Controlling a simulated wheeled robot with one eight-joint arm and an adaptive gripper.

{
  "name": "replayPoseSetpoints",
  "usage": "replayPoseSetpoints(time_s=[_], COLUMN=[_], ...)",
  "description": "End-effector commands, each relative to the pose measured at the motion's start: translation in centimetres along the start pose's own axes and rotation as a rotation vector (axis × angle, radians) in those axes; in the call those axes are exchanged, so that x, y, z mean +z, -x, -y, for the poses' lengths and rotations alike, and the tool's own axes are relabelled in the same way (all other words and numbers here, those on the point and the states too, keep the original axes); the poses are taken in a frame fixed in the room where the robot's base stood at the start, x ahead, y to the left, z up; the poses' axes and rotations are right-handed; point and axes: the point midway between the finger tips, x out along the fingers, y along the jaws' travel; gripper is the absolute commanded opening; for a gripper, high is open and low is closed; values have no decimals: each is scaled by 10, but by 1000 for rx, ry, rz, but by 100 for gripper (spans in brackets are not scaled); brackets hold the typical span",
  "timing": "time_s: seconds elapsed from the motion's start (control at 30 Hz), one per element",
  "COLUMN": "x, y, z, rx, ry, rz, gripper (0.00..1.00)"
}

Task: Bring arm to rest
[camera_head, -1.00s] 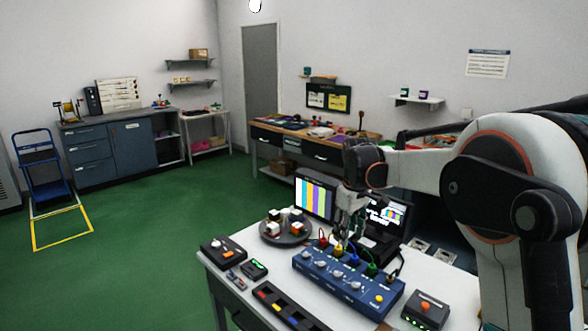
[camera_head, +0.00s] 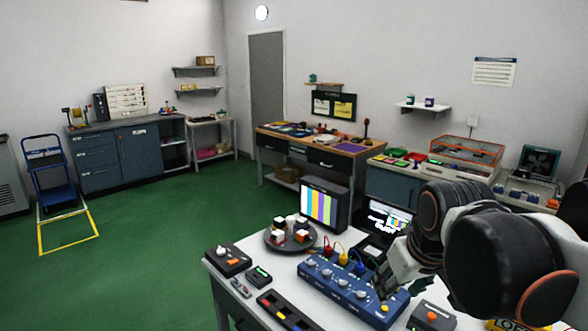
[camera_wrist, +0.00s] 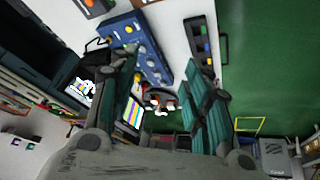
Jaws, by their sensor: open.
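My gripper (camera_wrist: 165,105) shows in the wrist view with its two teal-padded fingers spread wide and nothing held between them. In the head view my arm is folded low at the right, and the gripper is partly hidden behind the dark arm links. It hangs above the right part of the white bench (camera_head: 232,264), near the blue control box (camera_head: 350,285) with its knobs and coloured cables. The blue box also shows in the wrist view (camera_wrist: 140,50), beyond the fingers.
A round tray (camera_head: 270,242) with several small blocks, a colour-bar monitor (camera_head: 325,203) and a small box with an orange button (camera_head: 432,316) stand on the bench. Open green floor (camera_head: 150,260) lies to the left. A workbench (camera_head: 310,150) stands behind.

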Motion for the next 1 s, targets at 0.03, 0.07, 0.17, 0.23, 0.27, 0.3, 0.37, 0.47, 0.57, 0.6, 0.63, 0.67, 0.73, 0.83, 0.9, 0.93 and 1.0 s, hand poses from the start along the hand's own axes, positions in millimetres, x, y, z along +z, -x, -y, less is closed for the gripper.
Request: replayPoseSetpoints(time_s=[0.03,0.07,0.17,0.23,0.27,0.3,0.37,0.47,0.57,0.6,0.63,0.67,0.73,0.83,0.9,0.93,1.0], x=[16,24,50,68,75,83,94,107,114,115,116,116,116,116,116,116,115], y=[3,4,6,6,6,5,3,1,-1,-1,-1,-1,-1,-1,-1,-1,-1], z=[2,3,7,10,11,12,14,16,17,17,17,17,17,17,17,17,17], rx=[4,6,12,15,17,18,19,21,21,21,21,21,21,21,21,21,21], ry=[-21,-35,-80,-109,-121,-136,-155,-179,-192,-195,-197,-198,-198,-197,-197,-197,-197], rz=[-17,-27,-62,-86,-95,-107,-122,-142,-152,-154,-155,-156,-156,-156,-156,-156,-156], gripper=[44,44,44,44,44,44,44,44,44,44,44,44,44,44,44,44,44])
